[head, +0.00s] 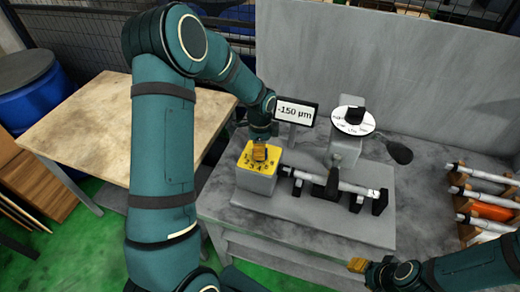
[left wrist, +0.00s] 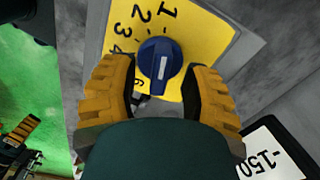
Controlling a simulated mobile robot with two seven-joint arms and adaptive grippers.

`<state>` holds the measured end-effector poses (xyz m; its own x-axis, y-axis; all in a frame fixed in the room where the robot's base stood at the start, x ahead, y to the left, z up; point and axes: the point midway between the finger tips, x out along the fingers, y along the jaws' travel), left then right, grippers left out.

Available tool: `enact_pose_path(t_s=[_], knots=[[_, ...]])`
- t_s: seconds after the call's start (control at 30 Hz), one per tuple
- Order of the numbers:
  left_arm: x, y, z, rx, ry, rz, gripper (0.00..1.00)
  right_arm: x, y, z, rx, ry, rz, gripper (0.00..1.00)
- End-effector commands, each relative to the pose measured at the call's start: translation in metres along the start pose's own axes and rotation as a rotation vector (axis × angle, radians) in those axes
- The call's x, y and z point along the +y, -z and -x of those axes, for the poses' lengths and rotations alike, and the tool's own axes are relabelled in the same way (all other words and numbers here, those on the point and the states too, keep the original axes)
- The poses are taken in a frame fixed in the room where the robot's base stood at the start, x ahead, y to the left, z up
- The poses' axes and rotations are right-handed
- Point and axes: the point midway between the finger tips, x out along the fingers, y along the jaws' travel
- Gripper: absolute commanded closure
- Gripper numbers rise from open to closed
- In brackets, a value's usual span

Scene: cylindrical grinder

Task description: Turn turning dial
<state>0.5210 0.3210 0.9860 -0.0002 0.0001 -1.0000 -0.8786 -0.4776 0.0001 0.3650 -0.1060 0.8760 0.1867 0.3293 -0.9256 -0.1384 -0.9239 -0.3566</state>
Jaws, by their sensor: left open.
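A yellow dial plate (head: 246,161) with black numbers sits on a grey box at the front left of the grinder. In the left wrist view, the plate (left wrist: 200,38) carries a blue knob (left wrist: 158,52) with a white line mark. My left gripper (head: 260,152) is over the plate, and in its wrist view the open orange fingers (left wrist: 158,80) stand on either side of the knob. Contact cannot be told. In the head view the gripper hides the knob. My right gripper (head: 372,270) is low at the lower right, partly visible, away from the dial.
A display (head: 296,112) behind the dial reads -150 µm. A white round dial (head: 352,121) with a black knob stands further right. A shaft (head: 325,182) lies between supports beside the box. Several shafts (head: 482,190) rest in a rack at right. A wooden table (head: 95,130) stands left.

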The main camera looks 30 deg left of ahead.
Motion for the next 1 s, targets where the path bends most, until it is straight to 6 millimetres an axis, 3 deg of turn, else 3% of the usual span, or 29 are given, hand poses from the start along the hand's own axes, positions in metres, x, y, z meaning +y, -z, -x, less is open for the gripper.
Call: enact_pose_path(t_s=[0.4,0.43,0.53,0.57,1.0], knots=[[0.0001,-0.0001,-0.0080,0.000,0.000,0.000,0.54,0.0001,0.0000,-0.0004,0.000,0.000,0.000,0.53],[0.0001,-0.0001,-0.0080,0.000,0.000,0.000,0.58,0.0000,0.0000,-0.0004,0.000,0.000,0.000,0.53],[0.0001,0.0000,-0.0079,0.000,0.000,0.000,0.93,0.0001,0.0000,-0.0004,0.000,0.000,0.000,0.53],[0.0001,0.0000,-0.0079,0.000,0.000,0.000,1.00,0.0001,0.0000,-0.0004,0.000,0.000,0.000,0.53],[0.0004,0.0000,-0.0086,0.000,-0.001,0.016,1.00,0.0005,-0.0002,-0.0016,0.000,0.000,0.000,0.53]])
